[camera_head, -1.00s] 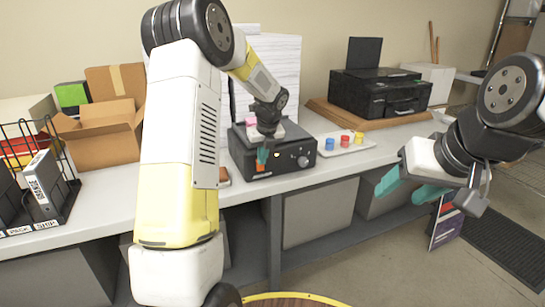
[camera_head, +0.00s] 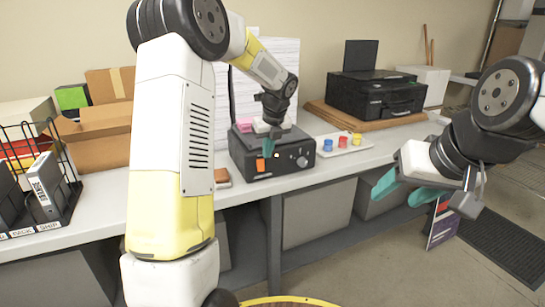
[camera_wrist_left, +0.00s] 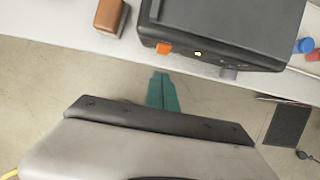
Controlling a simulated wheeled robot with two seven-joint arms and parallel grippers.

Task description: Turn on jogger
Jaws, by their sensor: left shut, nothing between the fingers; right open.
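The jogger (camera_head: 284,163) is a black box on the bench, with tall stacks of white paper behind it. Its front carries an orange rocker switch (camera_head: 261,165), a small pale light (camera_head: 276,155) and a round knob (camera_head: 301,161). In the left wrist view the switch (camera_wrist_left: 163,48) sits at the left of the front edge, with the light (camera_wrist_left: 197,54) to its right. My left gripper (camera_head: 268,147) is shut and empty in front of the jogger, just above the switch in the head view. Its teal fingertips (camera_wrist_left: 160,78) appear apart from the switch. My right gripper (camera_head: 402,190) is open, off the bench's front edge.
A brown block (camera_head: 221,177) lies left of the jogger. A white tray (camera_head: 335,150) with colored cups stands to its right. A black printer (camera_head: 376,95) sits on a wooden board farther right. Cardboard boxes (camera_head: 95,135) and a wire rack (camera_head: 68,205) are at left.

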